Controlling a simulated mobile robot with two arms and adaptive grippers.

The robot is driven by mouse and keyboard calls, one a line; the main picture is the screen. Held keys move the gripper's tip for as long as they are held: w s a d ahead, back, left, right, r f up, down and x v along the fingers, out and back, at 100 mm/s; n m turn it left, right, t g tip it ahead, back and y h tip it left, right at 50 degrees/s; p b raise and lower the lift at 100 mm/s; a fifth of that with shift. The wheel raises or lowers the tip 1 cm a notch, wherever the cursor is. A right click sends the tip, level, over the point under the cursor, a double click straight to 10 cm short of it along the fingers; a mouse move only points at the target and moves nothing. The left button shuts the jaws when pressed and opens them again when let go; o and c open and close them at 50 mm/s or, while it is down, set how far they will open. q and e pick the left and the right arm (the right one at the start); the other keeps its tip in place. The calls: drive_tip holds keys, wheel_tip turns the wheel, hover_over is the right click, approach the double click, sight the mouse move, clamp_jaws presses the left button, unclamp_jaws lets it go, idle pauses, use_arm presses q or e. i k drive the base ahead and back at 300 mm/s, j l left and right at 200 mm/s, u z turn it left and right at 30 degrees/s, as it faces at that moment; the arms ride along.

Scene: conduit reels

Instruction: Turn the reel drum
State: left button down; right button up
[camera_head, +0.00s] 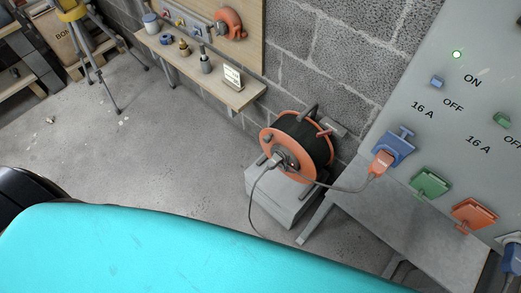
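The cable reel stands on a grey box (270,194) against the block wall. Its drum (312,140) is wound with black cable between orange flanges (270,140). A dark plug sits at the hub (288,160) of the front flange. From the hub one grey cable runs right to an orange plug (381,162) at the blue socket (393,144), and another hangs down in front of the box. Neither of my grippers shows in the head view.
The grey panel (440,110) with switches and sockets rises at the right, above a grey bench (415,215). A wooden shelf (235,95) with small items is left of the reel. The concrete floor (160,150) is mostly clear.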

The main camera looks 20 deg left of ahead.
sight(269, 137)
drive_tip(key=u, duration=0.25)
drive_tip(key=z, duration=0.9)
drive_tip(key=j+z, duration=0.4)
drive_tip(key=k+j+z, duration=0.1)
drive_tip(key=j+z, duration=0.3)
drive_tip(key=k+j+z, duration=0.1)
drive_tip(key=j+z, duration=0.35)
drive_tip(key=k+j+z, duration=0.2)
drive_tip(key=j+z, duration=0.2)
drive_tip(key=j, duration=0.1)
